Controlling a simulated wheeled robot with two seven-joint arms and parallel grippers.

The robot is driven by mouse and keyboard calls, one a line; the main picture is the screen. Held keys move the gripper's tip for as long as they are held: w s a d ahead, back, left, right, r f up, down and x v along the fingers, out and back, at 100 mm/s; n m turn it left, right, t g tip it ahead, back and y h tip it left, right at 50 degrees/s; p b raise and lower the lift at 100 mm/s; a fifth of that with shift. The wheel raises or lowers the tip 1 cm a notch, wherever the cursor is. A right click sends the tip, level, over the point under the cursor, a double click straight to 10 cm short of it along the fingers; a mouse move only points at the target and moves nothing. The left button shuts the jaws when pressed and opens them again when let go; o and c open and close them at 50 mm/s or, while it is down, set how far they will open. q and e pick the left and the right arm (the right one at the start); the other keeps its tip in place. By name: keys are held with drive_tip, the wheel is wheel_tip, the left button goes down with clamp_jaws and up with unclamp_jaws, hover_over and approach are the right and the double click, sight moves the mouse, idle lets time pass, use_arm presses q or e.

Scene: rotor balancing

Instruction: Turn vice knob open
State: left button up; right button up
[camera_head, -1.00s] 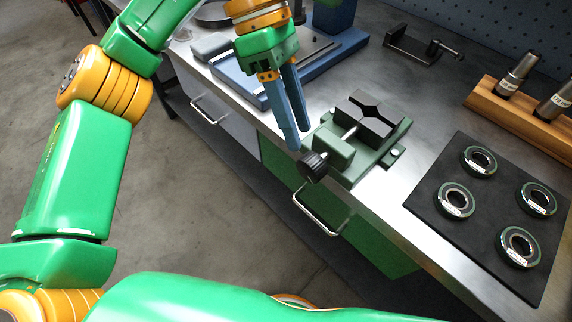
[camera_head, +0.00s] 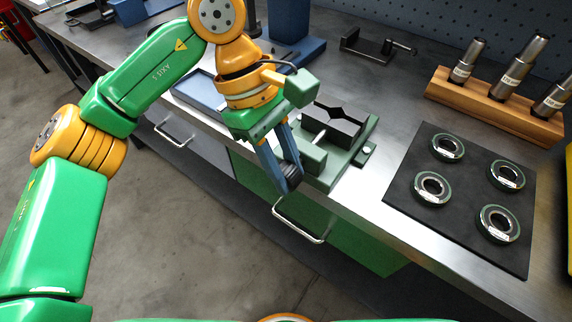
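The green vice (camera_head: 326,163) with dark grey jaws (camera_head: 334,124) stands at the bench's front edge. A gap shows between its jaws. Its round black knob (camera_head: 293,177) sticks out over the front edge and is partly hidden by the fingers of my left gripper (camera_head: 287,182). The gripper comes down from above, with its two blue fingertips at the knob, one to either side as far as I can see. I cannot tell whether they press on it. My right gripper is out of view.
A black mat (camera_head: 462,208) with several metal rings lies right of the vice. A wooden block (camera_head: 494,108) with upright tool holders stands behind it. A dark bracket (camera_head: 371,45) is at the back. A drawer handle (camera_head: 300,222) juts out below the knob.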

use_arm(q)
clamp_jaws()
drive_tip(key=g+h, duration=0.1)
drive_tip(key=h+b, duration=0.1)
drive_tip(key=shift+w+a+f+g+h, duration=0.1)
drive_tip(key=shift+w+a+g+h, duration=0.1)
drive_tip(key=shift+g+h, duration=0.15)
drive_tip(key=shift+w+a+g+h+b, duration=0.1)
drive_tip(key=shift+a+g+h+b, duration=0.1)
drive_tip(key=shift+g+h+b, duration=0.95)
drive_tip(key=shift+h, duration=0.3)
drive_tip(key=o, duration=0.6)
unclamp_jaws()
